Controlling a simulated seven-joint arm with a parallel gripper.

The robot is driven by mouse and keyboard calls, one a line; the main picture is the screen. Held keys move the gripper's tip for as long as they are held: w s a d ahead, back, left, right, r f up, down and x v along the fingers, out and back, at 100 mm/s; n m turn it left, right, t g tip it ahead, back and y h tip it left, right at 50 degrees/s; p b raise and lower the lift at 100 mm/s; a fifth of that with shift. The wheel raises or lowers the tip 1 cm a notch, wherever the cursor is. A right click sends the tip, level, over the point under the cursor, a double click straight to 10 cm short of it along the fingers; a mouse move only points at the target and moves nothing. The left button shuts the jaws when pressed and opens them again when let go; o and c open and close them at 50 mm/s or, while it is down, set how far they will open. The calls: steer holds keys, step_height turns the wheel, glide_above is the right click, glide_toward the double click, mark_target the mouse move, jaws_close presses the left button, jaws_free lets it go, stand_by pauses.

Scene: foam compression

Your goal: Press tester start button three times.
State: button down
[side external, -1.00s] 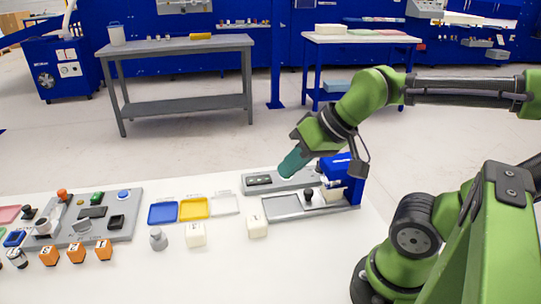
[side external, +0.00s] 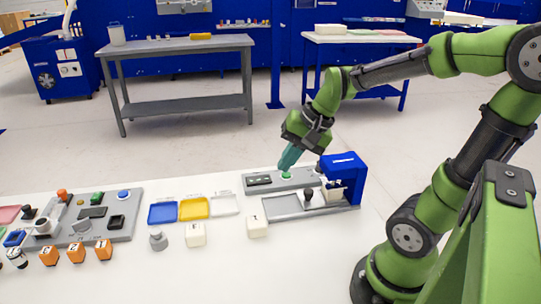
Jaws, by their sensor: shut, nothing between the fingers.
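The tester is a blue press (side external: 345,172) on a grey base plate (side external: 285,206), with a grey control strip (side external: 306,180) behind it. The strip carries a dark panel (side external: 259,181) at its left and a green button (side external: 286,176) near its middle. My gripper (side external: 286,168) is shut and empty, pointing down and to the left. Its teal fingertips are right at the green button from above; I cannot tell whether they touch it or whether the button is pushed in. A black knob (side external: 308,195) stands in front of the press.
A panel of controls (side external: 75,235) and orange cubes (side external: 103,250) are at the left. The front of the table is clear.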

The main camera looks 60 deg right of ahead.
steer(key=w+d+f+m+y, duration=0.1)
steer(key=w+d+f+m, duration=0.3)
steer(key=d+m, duration=0.5)
steer(key=m+t, duration=0.3)
steer(key=m, duration=1.7)
glide_above(289, 175)
steer(key=shift+d+f, duration=0.2)
steer(key=shift+f, duration=0.9)
steer(key=shift+f, duration=0.1)
steer(key=shift+f, duration=4.3)
steer(key=shift+f, duration=0.1)
steer(key=shift+f, duration=0.35)
